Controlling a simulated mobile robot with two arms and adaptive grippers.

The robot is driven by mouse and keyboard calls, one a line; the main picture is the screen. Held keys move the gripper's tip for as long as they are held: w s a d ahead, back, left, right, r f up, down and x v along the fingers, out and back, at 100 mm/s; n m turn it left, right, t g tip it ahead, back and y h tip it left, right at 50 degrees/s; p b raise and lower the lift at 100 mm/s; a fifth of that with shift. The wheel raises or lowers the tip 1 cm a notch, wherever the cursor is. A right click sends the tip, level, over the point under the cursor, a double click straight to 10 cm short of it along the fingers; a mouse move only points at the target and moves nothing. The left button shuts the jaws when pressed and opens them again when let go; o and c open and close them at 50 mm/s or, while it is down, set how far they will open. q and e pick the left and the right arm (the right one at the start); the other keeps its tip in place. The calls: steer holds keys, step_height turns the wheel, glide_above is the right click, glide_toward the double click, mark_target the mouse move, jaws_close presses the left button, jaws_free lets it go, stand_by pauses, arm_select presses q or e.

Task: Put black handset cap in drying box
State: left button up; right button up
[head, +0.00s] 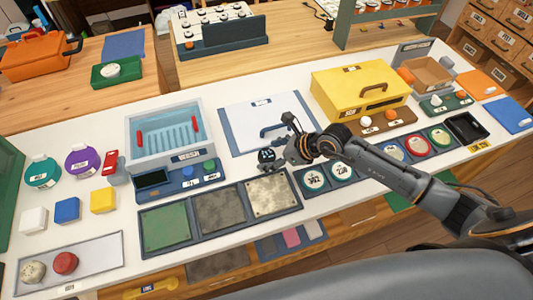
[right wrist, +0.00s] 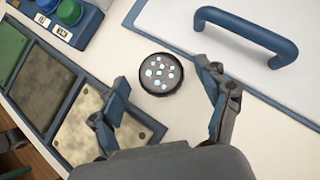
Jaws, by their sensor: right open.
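The black handset cap (right wrist: 161,73) is a round dark disc with several pale dots on its face. My right gripper (head: 284,148) is open above the cap. In the right wrist view its fingers (right wrist: 162,90) are spread wide, with the cap between and slightly beyond them. A grey-blue open box (head: 165,127) with a ribbed floor and red clips, apparently the drying box, stands to the left.
The panel (head: 240,120) has a raised blue handle (right wrist: 262,28). A tray of three square plates (head: 219,212) lies close in front of the cap. Dial discs (head: 314,178) lie to the right, a yellow box (head: 345,90) behind them.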

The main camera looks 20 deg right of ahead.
steer(key=c, duration=1.2)
steer(key=shift+r, duration=0.25)
step_height(320, 180, up, 2)
steer(key=shift+r+b, duration=0.1)
steer(key=shift+b, duration=0.65)
steer(key=s+r, duration=0.2)
steer(key=s+r+b, duration=0.1)
steer(key=s+r, duration=0.1)
steer(key=r, duration=0.1)
steer(key=shift+s+d+r, duration=0.1)
steer(key=shift+s+d, duration=0.1)
steer(key=shift+s+r, duration=2.55)
steer(key=shift+s, duration=2.3)
steer(key=w+d+r+n+g, duration=0.1)
steer(key=w+d+r, duration=0.1)
steer(key=w+r, duration=0.2)
steer(key=shift+d+r+n+y, duration=0.15)
steer(key=shift+d+n+y, duration=0.15)
steer(key=shift+d+y, duration=0.1)
